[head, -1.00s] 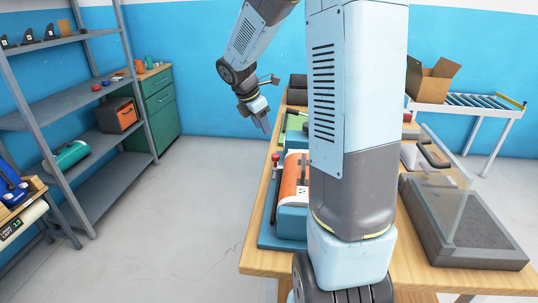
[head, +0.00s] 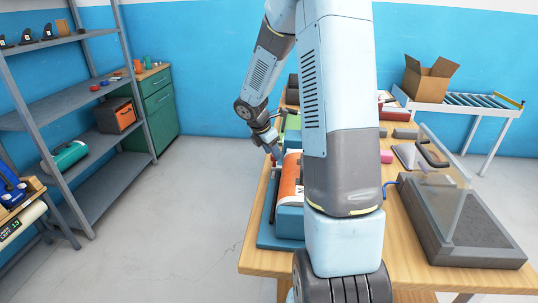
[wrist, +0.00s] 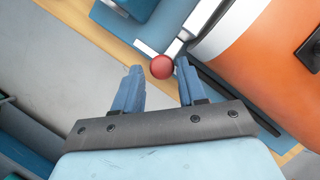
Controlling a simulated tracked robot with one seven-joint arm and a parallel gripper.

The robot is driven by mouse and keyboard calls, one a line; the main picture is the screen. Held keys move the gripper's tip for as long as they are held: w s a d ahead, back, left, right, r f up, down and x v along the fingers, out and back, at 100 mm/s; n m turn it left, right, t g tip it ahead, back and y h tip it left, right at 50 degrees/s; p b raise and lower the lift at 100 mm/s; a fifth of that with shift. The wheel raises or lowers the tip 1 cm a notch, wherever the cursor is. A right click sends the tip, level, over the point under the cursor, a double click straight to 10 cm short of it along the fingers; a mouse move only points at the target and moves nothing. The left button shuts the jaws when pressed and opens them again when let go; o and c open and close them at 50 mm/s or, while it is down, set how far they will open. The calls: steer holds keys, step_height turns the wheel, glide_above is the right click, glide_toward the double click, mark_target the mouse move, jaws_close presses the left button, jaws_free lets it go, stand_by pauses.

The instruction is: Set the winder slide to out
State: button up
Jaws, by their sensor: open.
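The winder, with an orange roll (head: 290,182) on a blue base (head: 272,235), stands at the left edge of the wooden table. In the wrist view the orange roll (wrist: 245,45) fills the upper right. A red ball knob (wrist: 161,67) on a pale metal arm shows at the tips of my gripper (wrist: 159,74). My gripper is open, one blue finger on each side of the knob's near side; I cannot tell whether they touch it. In the head view my gripper (head: 276,152) is at the roll's far left, and the knob is hard to make out. The slide's setting cannot be read.
A grey press with a clear raised lid (head: 445,190) stands at the table's right. Shelving (head: 75,110) and a green cabinet (head: 160,110) are at the left. The floor between shelving and table is clear. A cardboard box (head: 428,80) sits on a roller conveyor behind.

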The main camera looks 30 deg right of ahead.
steer(key=shift+x, duration=0.8)
jaws_close()
steer(key=shift+w+a, duration=0.1)
